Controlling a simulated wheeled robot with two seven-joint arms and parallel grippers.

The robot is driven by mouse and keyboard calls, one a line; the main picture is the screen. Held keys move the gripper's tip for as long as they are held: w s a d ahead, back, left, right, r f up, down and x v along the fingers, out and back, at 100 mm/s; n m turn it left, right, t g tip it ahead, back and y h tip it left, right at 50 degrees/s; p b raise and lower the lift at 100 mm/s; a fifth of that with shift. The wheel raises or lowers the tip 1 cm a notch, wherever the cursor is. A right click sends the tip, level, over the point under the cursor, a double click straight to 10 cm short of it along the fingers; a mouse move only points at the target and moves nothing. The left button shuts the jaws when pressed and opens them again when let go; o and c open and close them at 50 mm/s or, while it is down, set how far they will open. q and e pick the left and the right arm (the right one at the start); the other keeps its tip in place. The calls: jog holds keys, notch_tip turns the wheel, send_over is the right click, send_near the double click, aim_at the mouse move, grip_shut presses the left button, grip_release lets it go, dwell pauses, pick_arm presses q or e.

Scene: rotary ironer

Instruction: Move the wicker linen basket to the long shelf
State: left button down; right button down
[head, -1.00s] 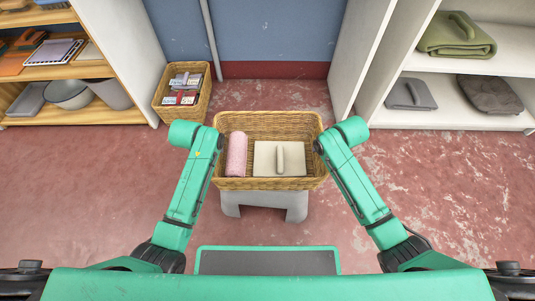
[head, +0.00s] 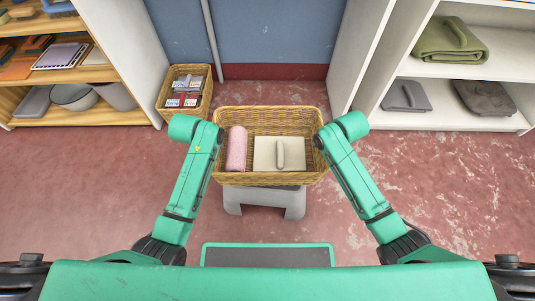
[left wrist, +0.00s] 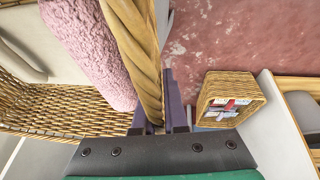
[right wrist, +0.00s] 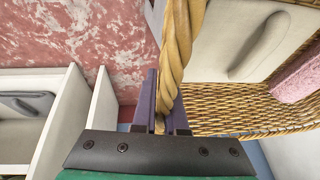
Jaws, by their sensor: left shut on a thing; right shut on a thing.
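The wicker linen basket (head: 268,180) is in the middle of the head view, level, above a grey stool (head: 265,200). It holds a rolled pink towel (head: 237,149) and a folded cream cloth (head: 265,153). My left gripper (left wrist: 163,118) is shut on the basket's left rim. My right gripper (right wrist: 167,118) is shut on its right rim. In the head view the wrists hide most of both jaws. A dark shadow shows on the stool top under the basket; the size of any gap cannot be told.
A wooden shelf unit (head: 90,121) with folded goods and bowls stands at left. A white shelf unit (head: 450,123) with folded cloths stands at right; which is the long shelf is unclear. A smaller wicker basket (head: 171,110) sits on the floor behind left. Floor is clear on both sides.

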pick_arm(q)
jog(key=shift+r, duration=0.15)
pick_arm(e)
jog(key=shift+r, duration=0.15)
pick_arm(q)
jog(key=shift+r, duration=0.1)
pick_arm(e)
jog(key=shift+r, duration=0.15)
